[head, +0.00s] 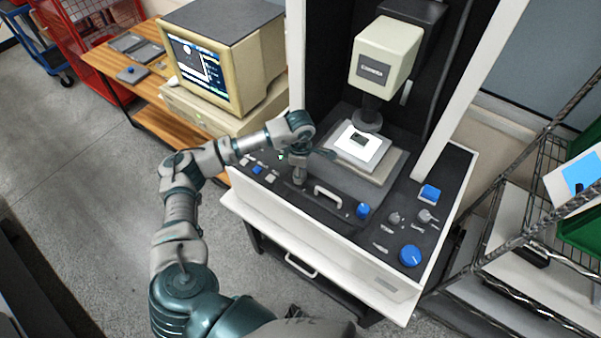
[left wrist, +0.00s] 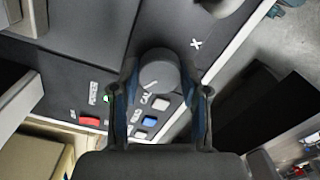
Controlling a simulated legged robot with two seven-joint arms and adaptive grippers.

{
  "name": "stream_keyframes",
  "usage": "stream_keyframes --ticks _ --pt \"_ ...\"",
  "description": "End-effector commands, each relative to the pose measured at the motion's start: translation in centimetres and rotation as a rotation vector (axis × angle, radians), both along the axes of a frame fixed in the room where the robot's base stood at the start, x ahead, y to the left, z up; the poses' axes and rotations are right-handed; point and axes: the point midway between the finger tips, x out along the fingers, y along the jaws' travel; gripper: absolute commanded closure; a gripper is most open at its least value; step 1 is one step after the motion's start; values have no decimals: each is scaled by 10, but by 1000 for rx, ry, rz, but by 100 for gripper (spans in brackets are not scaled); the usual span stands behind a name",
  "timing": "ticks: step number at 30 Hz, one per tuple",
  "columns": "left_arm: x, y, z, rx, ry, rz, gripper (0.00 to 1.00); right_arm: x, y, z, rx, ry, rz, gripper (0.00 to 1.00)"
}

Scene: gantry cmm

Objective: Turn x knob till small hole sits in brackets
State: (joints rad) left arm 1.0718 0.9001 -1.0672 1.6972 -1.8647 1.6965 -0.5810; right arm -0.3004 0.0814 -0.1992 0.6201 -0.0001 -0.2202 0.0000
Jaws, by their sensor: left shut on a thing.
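My left gripper (head: 299,178) reaches down to the left part of the machine's dark control panel. In the left wrist view its two fingers stand on either side of a round grey knob (left wrist: 158,72) and are shut on it. The knob has a white pointer line, and a white X is printed on the panel beside it. The monitor (head: 198,72) at the left shows a dark picture with a pale round shape; hole and brackets are too small to make out. A small dark part (head: 358,139) lies on the white stage (head: 372,152) under the camera head (head: 385,52). My right gripper is not in view.
A handle (head: 327,196), blue knobs (head: 410,255) and other controls are on the panel, right of my gripper. Several coloured buttons (left wrist: 150,121) are close to the gripped knob. A wire rack (head: 540,160) stands at the right.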

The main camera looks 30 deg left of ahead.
Motion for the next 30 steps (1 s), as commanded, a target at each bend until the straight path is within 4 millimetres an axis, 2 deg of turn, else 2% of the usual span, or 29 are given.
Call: stream_keyframes --ticks 9,25,26,28,29,30 --pt "3 2 3 3 -11 125 90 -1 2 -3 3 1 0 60" --pt "3 2 5 2 -13 150 90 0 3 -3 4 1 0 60" --pt "3 2 5 2 -13 150 53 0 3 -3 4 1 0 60" --pt "3 2 5 2 -13 149 35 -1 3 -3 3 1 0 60" --pt "3 2 4 2 -12 149 30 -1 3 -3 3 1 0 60" --pt "3 2 4 2 -11 148 30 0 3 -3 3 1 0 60"
